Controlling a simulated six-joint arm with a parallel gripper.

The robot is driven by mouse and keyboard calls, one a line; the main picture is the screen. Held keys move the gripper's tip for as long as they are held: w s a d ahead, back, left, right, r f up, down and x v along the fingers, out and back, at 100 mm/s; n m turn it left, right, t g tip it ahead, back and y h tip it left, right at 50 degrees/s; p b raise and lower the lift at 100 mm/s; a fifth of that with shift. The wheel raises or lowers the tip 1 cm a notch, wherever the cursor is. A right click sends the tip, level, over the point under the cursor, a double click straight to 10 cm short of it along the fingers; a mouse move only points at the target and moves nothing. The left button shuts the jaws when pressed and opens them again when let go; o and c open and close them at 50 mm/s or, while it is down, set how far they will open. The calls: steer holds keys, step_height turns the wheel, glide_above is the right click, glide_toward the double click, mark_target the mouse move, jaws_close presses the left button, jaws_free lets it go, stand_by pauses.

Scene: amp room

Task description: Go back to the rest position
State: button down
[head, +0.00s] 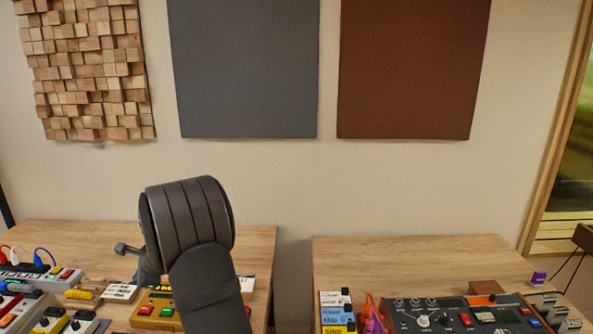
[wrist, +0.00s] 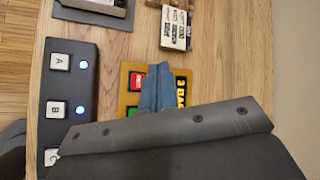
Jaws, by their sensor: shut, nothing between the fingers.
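My gripper (wrist: 160,78) shows in the wrist view as blue-grey fingers pressed together, with nothing between them. It is over a yellow box (wrist: 128,76) with red, green and black-and-yellow parts, and hides its middle. I cannot tell whether the fingertips touch the box. In the head view my dark arm rises above the left table (head: 255,245) and hides the fingers. The yellow box (head: 153,298) is partly behind my arm there.
A dark pedal (wrist: 62,95) with lettered buttons and blue lights lies left of the box in the wrist view. A power strip (head: 40,277) and pedals crowd the left table. The right table (head: 420,262) has a control panel (head: 455,315) at its front; a gap separates the tables.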

steer(key=shift+r, duration=0.25)
